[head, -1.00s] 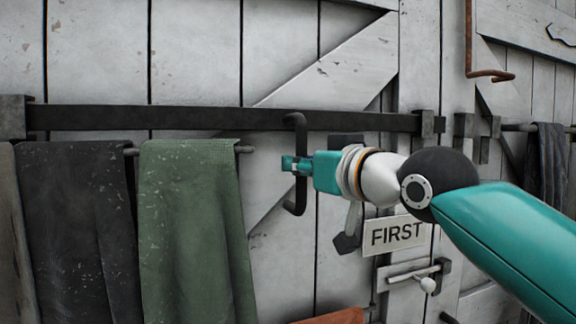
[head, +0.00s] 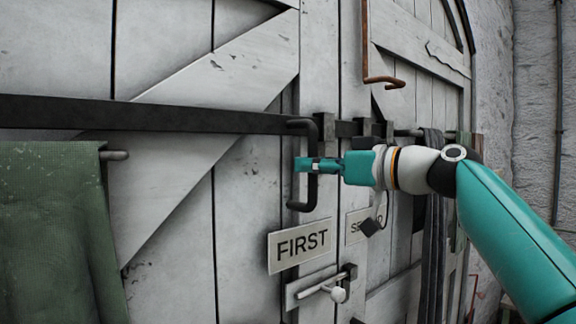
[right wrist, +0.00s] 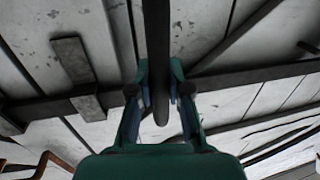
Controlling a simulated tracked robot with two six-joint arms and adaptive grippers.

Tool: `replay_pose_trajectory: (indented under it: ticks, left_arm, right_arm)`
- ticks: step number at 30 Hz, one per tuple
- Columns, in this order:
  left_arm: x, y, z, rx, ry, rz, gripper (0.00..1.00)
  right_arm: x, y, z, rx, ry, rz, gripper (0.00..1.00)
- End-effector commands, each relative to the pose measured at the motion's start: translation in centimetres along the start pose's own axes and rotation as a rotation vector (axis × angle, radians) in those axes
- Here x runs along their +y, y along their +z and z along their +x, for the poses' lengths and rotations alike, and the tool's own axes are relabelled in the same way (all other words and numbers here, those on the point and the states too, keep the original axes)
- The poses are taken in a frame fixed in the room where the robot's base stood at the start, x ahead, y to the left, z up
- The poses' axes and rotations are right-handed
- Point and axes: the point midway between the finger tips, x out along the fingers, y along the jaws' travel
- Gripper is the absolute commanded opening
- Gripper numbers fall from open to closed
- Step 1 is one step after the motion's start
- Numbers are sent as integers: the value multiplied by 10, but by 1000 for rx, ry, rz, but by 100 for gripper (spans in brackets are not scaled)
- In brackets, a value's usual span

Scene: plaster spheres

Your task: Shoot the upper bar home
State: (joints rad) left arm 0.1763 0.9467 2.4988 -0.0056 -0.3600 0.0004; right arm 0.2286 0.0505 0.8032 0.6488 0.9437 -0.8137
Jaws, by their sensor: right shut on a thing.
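The upper bar (head: 215,119) is a long dark bar lying level across the pale plank doors in the head view. Its dark bracket-shaped handle (head: 304,205) hangs below it, close to the left of a dark keeper (head: 325,127). The bar shows beyond this keeper, towards a second keeper (head: 376,130); I cannot tell how deep it sits there. My right gripper (head: 312,165) is shut on the handle's upright part. In the right wrist view the handle (right wrist: 157,60) stands between the fingers, which partly hide it. My left gripper is not in view.
A FIRST sign (head: 299,245) and a small bolt with a pale knob (head: 338,294) sit below the handle. A second sign (head: 357,226) is partly hidden. A green cloth (head: 55,235) hangs at left, a dark cloth (head: 433,240) at right. A rusty hook (head: 384,81) is above my arm.

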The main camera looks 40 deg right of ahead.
Motion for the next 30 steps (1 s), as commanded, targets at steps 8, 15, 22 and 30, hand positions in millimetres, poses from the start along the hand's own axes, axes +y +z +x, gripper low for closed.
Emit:
replay_pose_trajectory:
  ticks: [8, 15, 22, 30]
  left_arm:
    - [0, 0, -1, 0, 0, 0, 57]
    - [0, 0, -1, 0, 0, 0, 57]
    - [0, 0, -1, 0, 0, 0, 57]
    - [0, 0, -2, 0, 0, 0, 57]
  right_arm:
    - [9, -1, 1, 2, 1, -2, 0]
    - [9, -1, 2, 3, 2, -2, 24]
    - [7, 0, 3, 1, -4, 0, 43]
    - [7, 0, 1, -1, -6, 1, 43]
